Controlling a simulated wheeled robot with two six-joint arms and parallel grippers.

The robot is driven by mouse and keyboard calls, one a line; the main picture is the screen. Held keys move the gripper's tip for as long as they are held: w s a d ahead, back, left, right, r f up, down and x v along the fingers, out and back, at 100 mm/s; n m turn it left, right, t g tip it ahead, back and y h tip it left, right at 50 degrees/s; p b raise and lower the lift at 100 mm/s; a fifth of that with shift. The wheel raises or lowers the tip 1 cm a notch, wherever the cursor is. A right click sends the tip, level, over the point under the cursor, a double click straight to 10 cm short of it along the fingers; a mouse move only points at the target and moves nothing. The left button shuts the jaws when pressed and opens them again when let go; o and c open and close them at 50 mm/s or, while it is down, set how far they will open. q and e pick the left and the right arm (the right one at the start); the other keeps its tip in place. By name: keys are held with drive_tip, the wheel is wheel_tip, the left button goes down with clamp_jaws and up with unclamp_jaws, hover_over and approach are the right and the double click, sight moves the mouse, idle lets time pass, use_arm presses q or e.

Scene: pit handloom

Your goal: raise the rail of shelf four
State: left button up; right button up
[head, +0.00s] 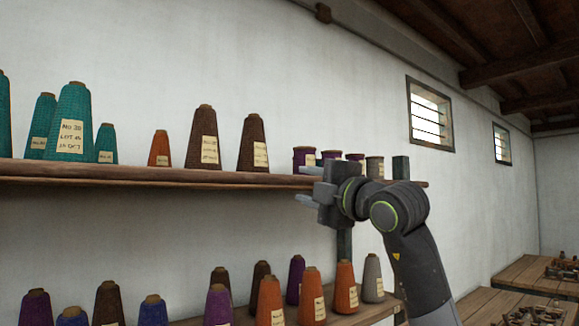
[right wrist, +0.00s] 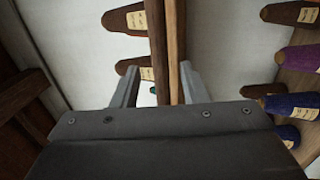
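A long wooden shelf (head: 140,176) runs along the white wall with a reddish-brown rail (head: 60,170) along its front edge. No shelf number shows. My right gripper (head: 305,185) is at the shelf's front edge toward its right end, one finger above and one below. In the right wrist view, its fingers (right wrist: 158,85) stand apart on either side of two parallel brown wooden strips (right wrist: 176,50). The right finger is close to the wood; whether it touches I cannot tell. A gap shows beside the left finger. My left gripper is out of view.
Teal cones (head: 72,125), brown cones (head: 203,140), an orange cone (head: 159,150) and purple spools (head: 304,157) stand on this shelf. A lower shelf (head: 365,312) holds several more cones, including an orange one (head: 312,297). A dark post (head: 344,245) stands behind my right arm.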

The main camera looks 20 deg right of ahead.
sight(293, 181)
drive_tip(key=p+x, duration=0.2)
drive_tip(key=x, duration=0.3)
drive_tip(key=shift+w+r+p, duration=0.1)
drive_tip(key=shift+r+p, duration=0.05)
drive_tip(key=shift+p, duration=0.15)
drive_tip(key=shift+w+a, duration=0.2)
drive_tip(key=shift+w, duration=0.25)
clamp_jaws()
